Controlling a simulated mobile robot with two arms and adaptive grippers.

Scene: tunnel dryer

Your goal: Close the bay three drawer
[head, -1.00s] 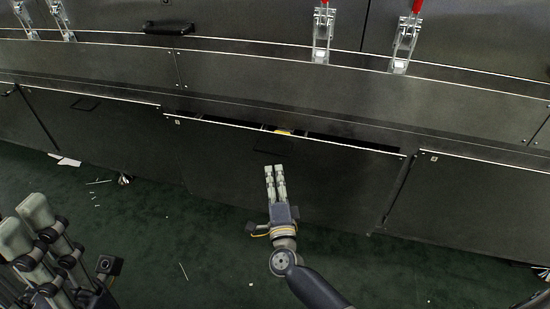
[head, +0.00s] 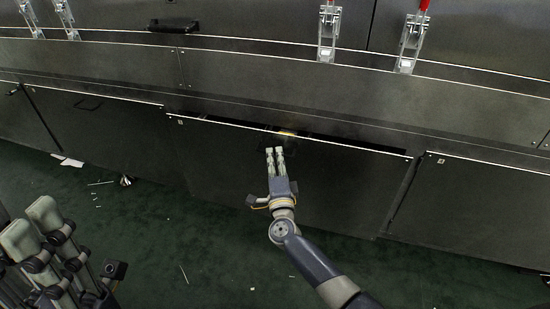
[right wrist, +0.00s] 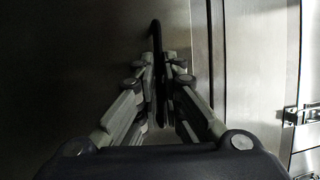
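The bay three drawer (head: 330,190) appears to be the dark middle front panel. It stands slightly out, with a dark gap along its top edge and something yellow showing inside. My right gripper (head: 275,150) is at the upper middle of this panel, over the place of its handle. In the right wrist view a dark handle bar (right wrist: 157,40) runs between the close-set fingers of my right gripper (right wrist: 162,75). I cannot tell whether they clamp it. My left gripper (head: 35,235) is at the lower left, away from the panels, partly cut off; its fingers look spread.
Similar front panels stand on the left (head: 95,125) and right (head: 480,210). Metal toggle clamps (head: 328,35) with red grips are above. White scraps (head: 68,160) lie on the green floor.

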